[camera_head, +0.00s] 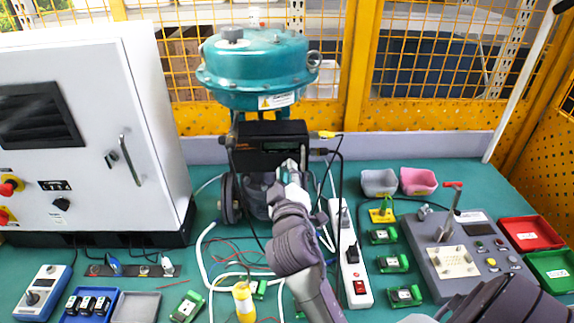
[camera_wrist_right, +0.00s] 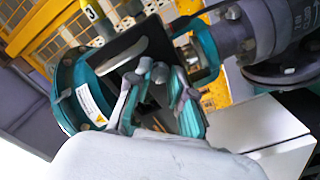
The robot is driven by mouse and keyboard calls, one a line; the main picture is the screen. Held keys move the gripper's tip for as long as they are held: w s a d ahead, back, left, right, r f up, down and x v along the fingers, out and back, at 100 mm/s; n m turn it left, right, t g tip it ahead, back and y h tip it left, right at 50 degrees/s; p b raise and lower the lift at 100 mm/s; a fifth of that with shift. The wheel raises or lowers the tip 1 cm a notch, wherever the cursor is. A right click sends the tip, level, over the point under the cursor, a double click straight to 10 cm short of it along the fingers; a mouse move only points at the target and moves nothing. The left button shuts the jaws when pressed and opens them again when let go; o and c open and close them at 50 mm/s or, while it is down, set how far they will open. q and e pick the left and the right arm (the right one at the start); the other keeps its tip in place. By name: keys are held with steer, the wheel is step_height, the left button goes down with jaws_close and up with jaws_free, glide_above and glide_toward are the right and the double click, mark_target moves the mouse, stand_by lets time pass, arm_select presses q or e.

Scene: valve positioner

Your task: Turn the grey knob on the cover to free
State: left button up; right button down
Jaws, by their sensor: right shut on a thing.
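The black positioner (camera_head: 270,140) is mounted on the valve below the teal actuator (camera_head: 255,70). Its cover (camera_wrist_right: 124,54) also shows in the right wrist view, tilted, with a pale display strip. My right gripper (camera_head: 290,172) is at the lower right of the cover. My left gripper is not in view.
A white control cabinet (camera_head: 85,140) stands at the left. Loose cables and a white power strip (camera_head: 350,260) lie around the valve. A grey test panel (camera_head: 455,250) and red (camera_head: 530,233) and green (camera_head: 553,270) trays are at the right. Yellow mesh fencing closes the back.

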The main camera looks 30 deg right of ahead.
steer(key=shift+r+n+p, duration=0.1)
steer(key=shift+n+p, duration=0.4)
steer(key=shift+n, duration=0.4)
steer(key=c, duration=1)
jaws_free()
steer(key=v, duration=0.7)
steer(key=shift+s+a, duration=0.1)
steer(key=shift+s, duration=0.1)
